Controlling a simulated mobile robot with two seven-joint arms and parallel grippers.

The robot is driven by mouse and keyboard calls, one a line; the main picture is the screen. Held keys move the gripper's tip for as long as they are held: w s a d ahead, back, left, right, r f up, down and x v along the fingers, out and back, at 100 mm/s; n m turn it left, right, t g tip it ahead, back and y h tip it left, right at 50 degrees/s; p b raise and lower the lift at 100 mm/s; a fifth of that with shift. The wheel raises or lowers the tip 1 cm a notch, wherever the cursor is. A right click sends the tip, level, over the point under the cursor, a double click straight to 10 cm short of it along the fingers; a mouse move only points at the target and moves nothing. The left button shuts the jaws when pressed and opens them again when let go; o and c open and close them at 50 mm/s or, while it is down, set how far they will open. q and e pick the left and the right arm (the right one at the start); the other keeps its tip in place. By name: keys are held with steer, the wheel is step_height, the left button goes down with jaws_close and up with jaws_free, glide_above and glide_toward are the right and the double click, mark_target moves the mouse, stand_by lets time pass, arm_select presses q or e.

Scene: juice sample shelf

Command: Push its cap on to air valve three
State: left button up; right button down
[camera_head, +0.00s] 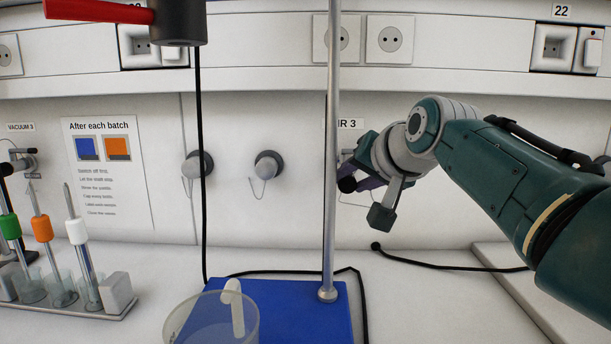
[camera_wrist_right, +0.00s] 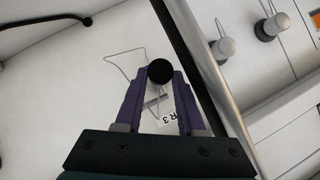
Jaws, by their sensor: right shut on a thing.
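My right gripper (camera_head: 362,180) reaches in from the right to the back wall, just right of the metal rod. Its purple fingers, also in the right wrist view (camera_wrist_right: 158,80), are shut on a round black cap (camera_wrist_right: 160,71). The cap (camera_head: 347,185) also shows in the head view. The air 3 label (camera_head: 350,124) is on the wall above the gripper, partly behind the rod; the label (camera_wrist_right: 167,122) shows between the fingers in the wrist view. The valve is mostly hidden by gripper and cap; I cannot tell whether cap and valve touch. My left gripper is out of view.
The metal rod (camera_head: 333,120) rises from a blue base (camera_head: 300,300), close to my right gripper. A clear beaker (camera_head: 190,325) stands in front. Two grey capped fittings (camera_head: 268,165) (camera_head: 198,165) are on the wall. A tube rack (camera_head: 105,310) stands left. A black cable (camera_head: 440,264) crosses the bench.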

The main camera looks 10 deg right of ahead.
stand_by(0.3)
steer(key=shift+w+d+b, duration=0.15)
steer(key=shift+w+b, duration=0.3)
steer(key=shift+b, duration=0.05)
steer(key=shift+w+d+b, duration=0.15)
steer(key=shift+w+b, duration=0.5)
steer(key=shift+b, duration=0.55)
steer(key=shift+p, duration=0.3)
stand_by(0.5)
steer(key=shift+w+d+b, duration=0.1)
steer(key=shift+w+b, duration=0.3)
steer(key=shift+b, duration=0.5)
steer(key=shift+w+f+b, duration=0.2)
steer(key=shift+f+b, duration=0.1)
steer(key=shift+b, duration=0.8)
